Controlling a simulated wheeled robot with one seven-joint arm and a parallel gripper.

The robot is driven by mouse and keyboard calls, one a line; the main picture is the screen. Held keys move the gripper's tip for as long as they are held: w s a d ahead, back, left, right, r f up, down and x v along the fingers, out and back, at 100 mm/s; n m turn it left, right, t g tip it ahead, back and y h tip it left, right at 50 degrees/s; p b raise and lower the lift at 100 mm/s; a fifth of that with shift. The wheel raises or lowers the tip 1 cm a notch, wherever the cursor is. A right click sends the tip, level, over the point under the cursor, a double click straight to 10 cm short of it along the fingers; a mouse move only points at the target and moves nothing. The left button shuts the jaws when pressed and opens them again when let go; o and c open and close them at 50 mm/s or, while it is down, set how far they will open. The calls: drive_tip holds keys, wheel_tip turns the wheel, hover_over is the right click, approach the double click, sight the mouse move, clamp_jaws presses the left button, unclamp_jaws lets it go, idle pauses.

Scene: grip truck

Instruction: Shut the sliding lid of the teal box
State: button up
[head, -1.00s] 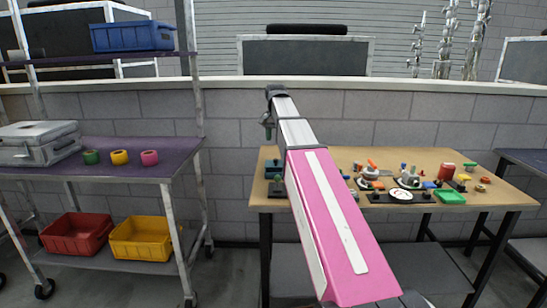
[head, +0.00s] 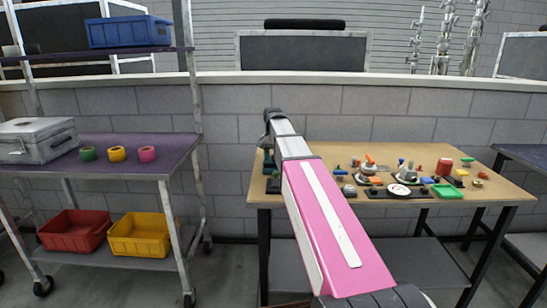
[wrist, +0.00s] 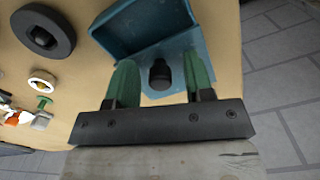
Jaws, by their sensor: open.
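In the wrist view the teal box (wrist: 125,42) stands on the table, its inside partly showing at the top. Its lighter teal lid (wrist: 182,58) is slid toward the bottom of that view, leaving the box partly open. A black knob (wrist: 160,76) stands up from the lid. My gripper (wrist: 160,84) is open, with one green finger on each side of the knob and a gap on both sides. In the head view my gripper (head: 267,146) is low over the table's left end, and the box is small there.
A black ring (wrist: 43,32) lies near the box. A purple-topped shelf (head: 115,165) stands to the left.

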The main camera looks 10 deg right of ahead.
sight(273, 160)
clamp_jaws()
drive_tip(key=s, duration=0.2)
drive_tip(key=s+a, duration=0.1)
drive_tip(key=s, duration=0.1)
drive_tip(key=shift+s, duration=0.4)
unclamp_jaws()
wheel_tip(273, 160, up, 11)
idle(0.5)
